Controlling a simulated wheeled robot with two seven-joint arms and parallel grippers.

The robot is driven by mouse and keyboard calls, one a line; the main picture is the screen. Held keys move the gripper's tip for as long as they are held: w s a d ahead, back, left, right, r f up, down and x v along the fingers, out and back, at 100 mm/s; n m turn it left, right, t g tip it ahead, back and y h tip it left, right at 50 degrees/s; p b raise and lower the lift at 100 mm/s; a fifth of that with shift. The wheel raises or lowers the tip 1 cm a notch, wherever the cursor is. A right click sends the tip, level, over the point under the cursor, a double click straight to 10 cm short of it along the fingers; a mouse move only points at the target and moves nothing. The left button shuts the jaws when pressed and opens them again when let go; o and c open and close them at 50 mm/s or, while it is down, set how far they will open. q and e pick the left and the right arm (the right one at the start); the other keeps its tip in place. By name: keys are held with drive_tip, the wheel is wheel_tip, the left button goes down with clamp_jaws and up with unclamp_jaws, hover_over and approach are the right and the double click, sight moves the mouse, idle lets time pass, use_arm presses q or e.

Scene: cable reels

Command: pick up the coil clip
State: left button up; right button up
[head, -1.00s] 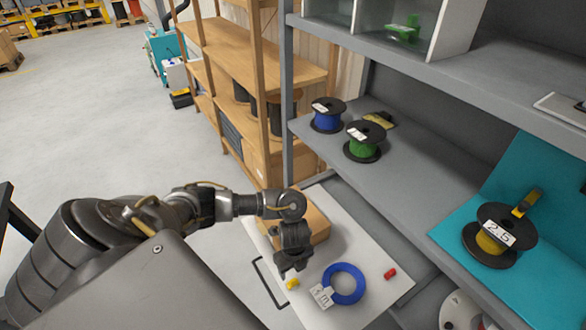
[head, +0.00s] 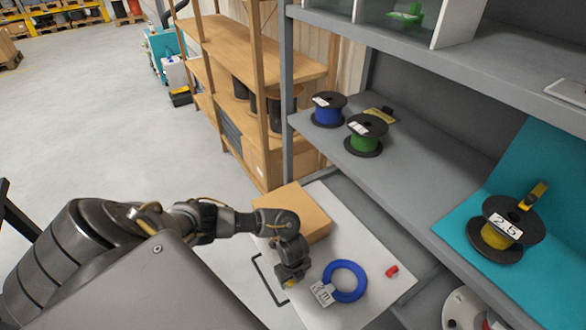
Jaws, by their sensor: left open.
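A small yellow piece (head: 290,284) lies on the white board at the bottom centre, mostly hidden by my left gripper. A small red piece (head: 391,271) lies on the same board, right of the blue coil. Either could be the coil clip; I cannot tell which from this view. My left gripper (head: 290,280) is open and points down, right over the yellow piece; contact cannot be made out. The blue cable coil (head: 345,282) lies flat just to its right, with a white tag (head: 322,293) on it. My right gripper is not in view.
A cardboard box (head: 300,212) stands on the white board (head: 375,245) behind the gripper. The grey shelf above holds a blue reel (head: 327,110), a green reel (head: 366,135) and a yellow reel (head: 502,231) on a teal mat. The board is clear between coil and red piece.

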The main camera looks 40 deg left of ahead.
use_arm(q)
drive_tip(key=shift+f, duration=0.35)
drive_tip(key=shift+c, duration=0.3)
drive_tip(key=c, duration=0.9)
drive_tip(key=shift+c, duration=0.2)
drive_tip(key=shift+r, duration=0.1)
drive_tip(key=shift+c, duration=0.2)
